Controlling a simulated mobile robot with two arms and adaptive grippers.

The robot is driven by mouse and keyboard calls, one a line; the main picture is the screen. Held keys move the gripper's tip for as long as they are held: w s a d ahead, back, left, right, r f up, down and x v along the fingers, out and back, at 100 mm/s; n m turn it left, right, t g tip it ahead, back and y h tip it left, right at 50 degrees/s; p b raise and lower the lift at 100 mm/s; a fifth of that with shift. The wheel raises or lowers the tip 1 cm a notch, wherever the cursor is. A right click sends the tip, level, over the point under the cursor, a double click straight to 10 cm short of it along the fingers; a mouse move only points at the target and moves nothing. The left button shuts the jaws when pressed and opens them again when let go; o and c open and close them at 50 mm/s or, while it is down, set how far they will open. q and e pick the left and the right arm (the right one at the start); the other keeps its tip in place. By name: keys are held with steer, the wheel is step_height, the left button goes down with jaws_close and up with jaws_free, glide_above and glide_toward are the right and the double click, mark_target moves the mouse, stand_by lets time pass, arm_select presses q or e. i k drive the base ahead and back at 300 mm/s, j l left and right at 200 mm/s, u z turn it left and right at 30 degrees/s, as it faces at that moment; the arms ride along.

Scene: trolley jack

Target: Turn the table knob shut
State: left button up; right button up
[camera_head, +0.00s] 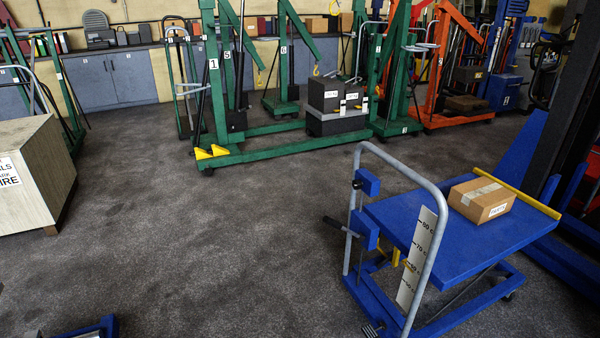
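A blue lift table (415,222) stands at the right, with a grey tubular push handle (440,240) at its near-left end. A small black knob (357,184) sits on a blue block beside the handle's left upright. Below it, a black lever-like grip (337,226) sticks out to the left from a second blue block. I cannot tell which of these is the table knob, or how far either is turned. Neither of my grippers is in view.
A taped cardboard box (482,199) lies on the platform, and a white height scale (417,257) stands by the handle. Green hoists (260,155) and an orange one (435,80) stand behind. A wooden crate (35,180) is at left. The floor between is clear.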

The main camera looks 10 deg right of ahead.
mark_target(358, 184)
steer(key=i+j+u, duration=0.25)
steer(key=i, duration=0.65)
steer(key=i+j+u, duration=0.25)
steer(key=i, duration=0.65)
steer(key=l, duration=0.1)
